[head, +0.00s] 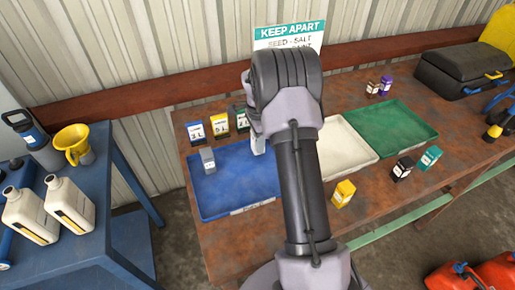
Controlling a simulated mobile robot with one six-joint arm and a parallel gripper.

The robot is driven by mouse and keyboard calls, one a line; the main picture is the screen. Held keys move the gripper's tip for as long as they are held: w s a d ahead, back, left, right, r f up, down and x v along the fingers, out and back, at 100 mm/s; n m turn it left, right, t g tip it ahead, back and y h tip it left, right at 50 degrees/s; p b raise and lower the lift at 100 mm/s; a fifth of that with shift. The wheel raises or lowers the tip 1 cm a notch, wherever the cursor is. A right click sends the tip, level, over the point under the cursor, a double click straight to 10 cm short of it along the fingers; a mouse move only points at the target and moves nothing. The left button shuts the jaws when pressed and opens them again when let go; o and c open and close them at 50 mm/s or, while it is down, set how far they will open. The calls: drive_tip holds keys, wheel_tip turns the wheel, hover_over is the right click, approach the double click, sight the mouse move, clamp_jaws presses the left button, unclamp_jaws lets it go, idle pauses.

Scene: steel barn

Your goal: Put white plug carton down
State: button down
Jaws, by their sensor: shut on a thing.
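The white plug carton (258,146) shows as a small pale piece below my gripper (256,130), over the right part of the blue tray (225,207). My gripper is shut on it. My own arm hides most of the gripper and carton, so I cannot tell whether the carton touches the tray. A grey-and-white carton (208,161) stands in the blue tray at the back left.
A white tray (345,148) and a green tray (405,128) lie to the right on the rusty table. Small cartons stand behind the blue tray, including a yellow one (219,125). A yellow carton (343,193), black carton (403,168) and teal carton (430,158) stand in front.

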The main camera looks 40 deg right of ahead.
drive_tip(key=shift+f+b, duration=0.4)
drive_tip(key=shift+f, duration=0.95)
drive_tip(key=c, duration=0.9)
unclamp_jaws()
